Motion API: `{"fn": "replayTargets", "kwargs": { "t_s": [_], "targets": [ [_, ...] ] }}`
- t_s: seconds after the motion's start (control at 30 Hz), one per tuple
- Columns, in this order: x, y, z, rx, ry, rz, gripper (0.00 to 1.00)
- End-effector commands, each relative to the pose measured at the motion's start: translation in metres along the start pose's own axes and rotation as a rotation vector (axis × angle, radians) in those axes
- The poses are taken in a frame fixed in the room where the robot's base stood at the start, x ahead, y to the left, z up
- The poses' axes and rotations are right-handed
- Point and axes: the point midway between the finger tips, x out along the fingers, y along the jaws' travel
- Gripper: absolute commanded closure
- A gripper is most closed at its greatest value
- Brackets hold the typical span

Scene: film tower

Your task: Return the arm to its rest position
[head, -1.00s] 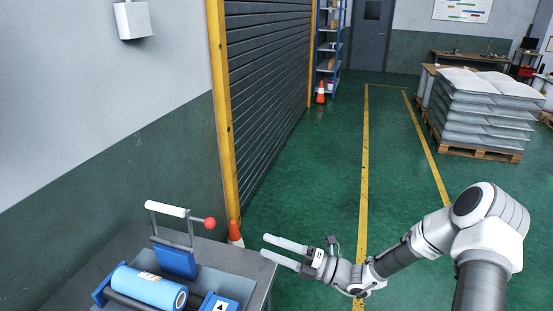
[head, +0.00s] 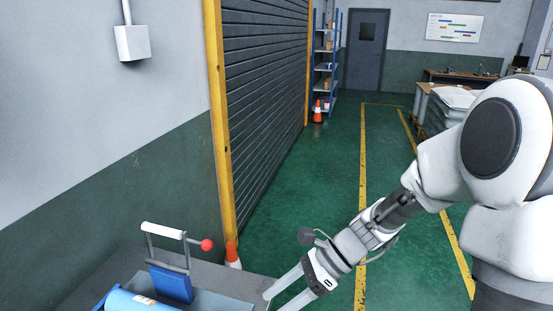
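My gripper (head: 284,298) shows at the bottom middle of the head view, at the right edge of the grey bench (head: 245,289). Its two pale fingers point down and left and stand apart, with nothing seen between them. The lower finger is partly cut off by the frame's bottom edge. My arm (head: 400,205) reaches in from the right, bent at a large white and dark joint close to the camera.
On the bench are a blue roll (head: 135,302) and a blue clamp with a white handle and red knob (head: 207,245). An orange cone (head: 232,255) stands behind the bench. A roller shutter (head: 265,100) is at left. The green floor (head: 330,170) is clear in the middle; stacked sacks stand behind my arm.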

Motion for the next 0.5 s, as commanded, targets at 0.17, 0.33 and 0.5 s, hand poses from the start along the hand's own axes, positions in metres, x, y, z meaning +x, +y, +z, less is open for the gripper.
{"fn": "replayTargets", "kwargs": {
  "t_s": [0.17, 0.33, 0.5],
  "targets": [
    [-0.020, 0.023, 0.001, -0.259, 0.186, -0.014, 0.31],
    [-0.042, 0.043, 0.000, -0.498, 0.356, -0.013, 0.31],
    [-0.066, 0.062, 0.000, -0.731, 0.525, 0.000, 0.31]
  ]
}}
